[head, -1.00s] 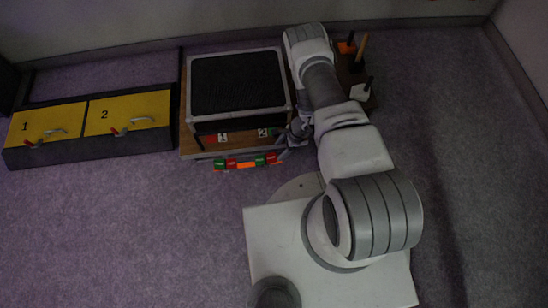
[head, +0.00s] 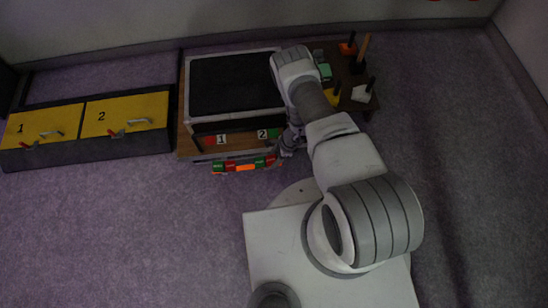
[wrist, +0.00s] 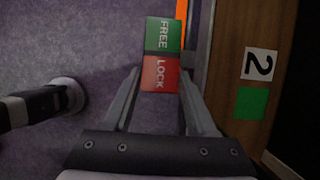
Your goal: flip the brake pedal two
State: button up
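Brake pedal two is a two-part rocker, with a green FREE half (wrist: 163,35) and a red LOCK half (wrist: 160,73) in the wrist view. It also shows at the front of the bench in the head view (head: 260,163). The "2" plate (wrist: 260,64) and a green square (wrist: 251,103) are on the wooden board to its right in the wrist view. My gripper (wrist: 160,78) is open, its fingers on either side of the LOCK end. Contact cannot be told. In the head view my arm partly hides the pedal's right end.
Another green and red pedal (head: 224,167) lies left of an orange strip (head: 245,167), below plate "1" (head: 221,139). A black-topped box (head: 235,82) stands behind. Yellow lidded boxes (head: 125,112) are at left. A side table with tools (head: 361,92) is at right.

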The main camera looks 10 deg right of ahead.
jog(key=c, duration=0.4)
jog(key=shift+d+f+y, duration=0.3)
jog(key=shift+f+y, duration=0.1)
jog(key=shift+y, duration=0.6)
jog(key=shift+d+f+y, duration=0.1)
jog(key=shift+f+y, duration=0.25)
jog(key=shift+y, duration=0.85)
jog(key=o, duration=1.1)
jog(key=p+v, duration=0.5)
jog(key=v, duration=1.2)
jog(key=shift+d+r, duration=0.1)
jog(key=shift+d, duration=0.1)
